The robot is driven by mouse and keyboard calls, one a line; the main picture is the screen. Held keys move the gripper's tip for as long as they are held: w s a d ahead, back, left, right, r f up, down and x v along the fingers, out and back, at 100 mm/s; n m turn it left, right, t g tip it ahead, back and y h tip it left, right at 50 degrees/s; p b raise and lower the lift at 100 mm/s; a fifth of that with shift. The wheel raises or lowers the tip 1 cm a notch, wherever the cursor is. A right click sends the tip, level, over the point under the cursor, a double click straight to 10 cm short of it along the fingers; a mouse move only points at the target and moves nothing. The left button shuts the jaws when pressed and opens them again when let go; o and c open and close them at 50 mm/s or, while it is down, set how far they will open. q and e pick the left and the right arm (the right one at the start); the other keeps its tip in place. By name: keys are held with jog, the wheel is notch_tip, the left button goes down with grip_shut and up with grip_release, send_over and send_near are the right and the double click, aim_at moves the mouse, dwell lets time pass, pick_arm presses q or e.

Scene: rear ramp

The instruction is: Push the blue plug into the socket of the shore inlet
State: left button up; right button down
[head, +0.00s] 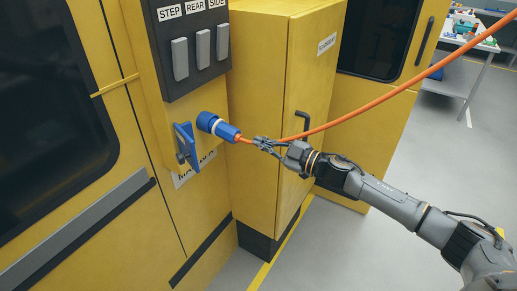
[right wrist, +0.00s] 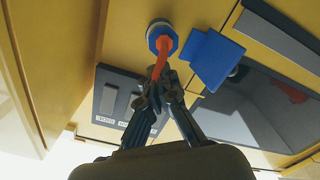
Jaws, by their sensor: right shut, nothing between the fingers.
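The blue plug (head: 222,128), with a white ring and an orange cable at its back, points at the yellow wall in the head view. In the right wrist view the plug (right wrist: 162,42) sits at the round shore inlet (right wrist: 159,25), its cable end toward me. How deep it sits I cannot tell. The inlet's blue flap (head: 186,147) hangs open beside it and also shows in the right wrist view (right wrist: 216,60). My right gripper (head: 262,143) is shut and empty behind the plug, close by the cable; in the right wrist view its fingertips (right wrist: 160,88) overlap the cable.
The orange cable (head: 390,97) runs up to the upper right. A yellow cabinet (head: 262,100) with a black handle stands right beside the inlet. A grey switch panel (head: 190,45) is above. A table (head: 465,60) with items stands far back right; the floor between is clear.

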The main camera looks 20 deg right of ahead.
aim_at(237, 134)
jog(key=x, duration=0.3)
jog(key=shift+w+f, duration=0.1)
jog(key=shift+w, duration=0.15)
jog(key=shift+w+a, duration=0.45)
jog(key=shift+a, duration=0.1)
pick_arm(q)
jog(key=shift+w+d+f, duration=0.1)
jog(key=shift+w+f, duration=0.05)
jog(key=shift+w, duration=0.05)
pick_arm(e)
jog(key=shift+w+a, duration=0.15)
jog(key=shift+w, duration=0.05)
pick_arm(q)
jog(key=shift+r, duration=0.25)
pick_arm(e)
jog(key=shift+w+a, duration=0.4)
jog(key=shift+a, duration=0.05)
pick_arm(q)
jog(key=shift+r, duration=0.1)
pick_arm(e)
jog(key=shift+s, duration=0.1)
